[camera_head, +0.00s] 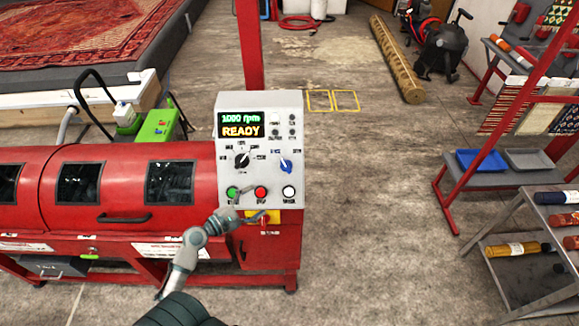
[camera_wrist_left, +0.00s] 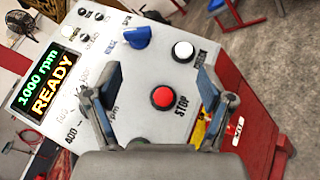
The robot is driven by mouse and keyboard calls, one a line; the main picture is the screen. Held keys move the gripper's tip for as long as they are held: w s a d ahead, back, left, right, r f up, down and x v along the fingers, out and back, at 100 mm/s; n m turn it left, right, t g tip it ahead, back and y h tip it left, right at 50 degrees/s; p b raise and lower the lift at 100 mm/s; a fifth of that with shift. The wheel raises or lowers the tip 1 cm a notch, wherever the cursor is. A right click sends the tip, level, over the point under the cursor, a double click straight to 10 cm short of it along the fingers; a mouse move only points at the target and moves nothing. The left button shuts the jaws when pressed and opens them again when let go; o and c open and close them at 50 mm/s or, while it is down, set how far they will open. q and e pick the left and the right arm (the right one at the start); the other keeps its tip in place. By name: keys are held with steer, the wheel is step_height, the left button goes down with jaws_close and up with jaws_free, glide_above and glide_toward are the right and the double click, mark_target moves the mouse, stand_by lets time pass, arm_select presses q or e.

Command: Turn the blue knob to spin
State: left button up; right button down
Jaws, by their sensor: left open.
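The blue knob (camera_head: 286,167) is on the right side of the grey control panel (camera_head: 226,101), above the white button. In the left wrist view the blue knob (camera_wrist_left: 138,37) shows beyond my fingertips, and nothing touches it. My left gripper (camera_head: 246,207) is in front of the panel's lower part, below and left of the blue knob. In the left wrist view my left gripper (camera_wrist_left: 160,75) is open and empty, with its two fingers on either side of the red stop button (camera_wrist_left: 163,97). The display (camera_head: 240,125) reads "1000 rpm READY". My right gripper is not in view.
A black knob (camera_head: 242,160) is left of the blue one. Green (camera_head: 232,192), red and white (camera_head: 289,192) buttons line the panel's lower edge, close to my left gripper. A yellow-backed red switch (camera_head: 270,217) is below. The red machine drum (camera_head: 110,185) extends left.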

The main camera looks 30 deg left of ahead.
arm_select(q)
steer(key=a+r+n+t, duration=0.1)
steer(key=a+r+n, duration=0.1)
steer(key=a, duration=0.1)
steer(key=p, duration=0.2)
glide_toward(288, 165)
steer(key=w, duration=0.2)
steer(key=x, duration=0.5)
steer(key=p+x, duration=0.1)
steer(key=x, duration=0.1)
steer(key=shift+w+d+f, duration=0.1)
steer(key=shift+w+d, duration=0.1)
steer(key=shift+d, duration=0.25)
steer(key=shift+w+f, duration=0.1)
steer(key=shift+w, duration=0.2)
steer(key=shift+a, duration=0.1)
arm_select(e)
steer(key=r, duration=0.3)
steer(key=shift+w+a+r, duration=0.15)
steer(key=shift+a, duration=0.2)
arm_select(q)
steer(key=shift+c, duration=0.7)
steer(key=c, duration=1)
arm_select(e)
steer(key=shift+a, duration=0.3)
